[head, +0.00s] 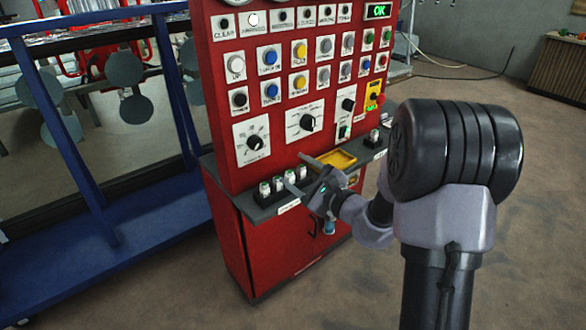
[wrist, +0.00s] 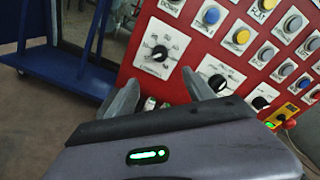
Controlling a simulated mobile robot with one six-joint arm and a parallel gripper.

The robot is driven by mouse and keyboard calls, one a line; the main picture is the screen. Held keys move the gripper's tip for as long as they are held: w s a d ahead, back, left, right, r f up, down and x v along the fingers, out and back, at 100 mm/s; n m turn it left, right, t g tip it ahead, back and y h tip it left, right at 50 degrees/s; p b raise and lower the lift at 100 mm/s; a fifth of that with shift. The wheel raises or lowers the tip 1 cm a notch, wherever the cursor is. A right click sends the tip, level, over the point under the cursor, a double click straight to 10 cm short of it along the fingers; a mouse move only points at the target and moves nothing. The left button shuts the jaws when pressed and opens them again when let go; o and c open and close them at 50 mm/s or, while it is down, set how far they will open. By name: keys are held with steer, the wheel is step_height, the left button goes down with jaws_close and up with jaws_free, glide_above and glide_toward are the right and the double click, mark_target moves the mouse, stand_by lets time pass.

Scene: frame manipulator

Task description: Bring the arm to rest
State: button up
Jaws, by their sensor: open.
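My gripper (head: 302,175) is in front of the red control panel, above its narrow grey shelf, in the head view. In the wrist view my gripper (wrist: 160,97) shows two grey fingers spread apart with nothing between them. The fingers point toward the panel, with a dial knob (wrist: 160,53) beyond them. My arm reaches in from the right of the head view and is bent at a large black joint.
The red control panel (head: 222,150) carries buttons, dials and a green OK display (head: 379,11). Its shelf holds several small white-topped cylinders (head: 278,183) and a yellow tray (head: 345,158). A blue frame (head: 75,150) stands at left. Floor at lower right is clear.

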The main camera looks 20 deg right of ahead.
steer(key=s+a+r+n+g+y, duration=0.3)
steer(key=s+a+n+g, duration=0.15)
steer(key=s+a, duration=0.35)
steer(key=s+a+r+n+g+y, duration=0.2)
steer(key=s+a+r+n+g, duration=0.3)
steer(key=a, duration=0.4)
steer(key=s+f+n+g+h, duration=0.25)
steer(key=s+n+h, duration=0.35)
steer(key=s, duration=1)
steer(key=s+d+n+t+h, duration=0.1)
steer(key=s+d+n+h, duration=0.2)
steer(key=d, duration=0.4)
steer(key=shift+s+f+n+t, duration=0.35)
steer(key=shift+s+n+t, duration=0.1)
steer(key=shift+s, duration=0.35)
steer(key=shift+o, duration=0.2)
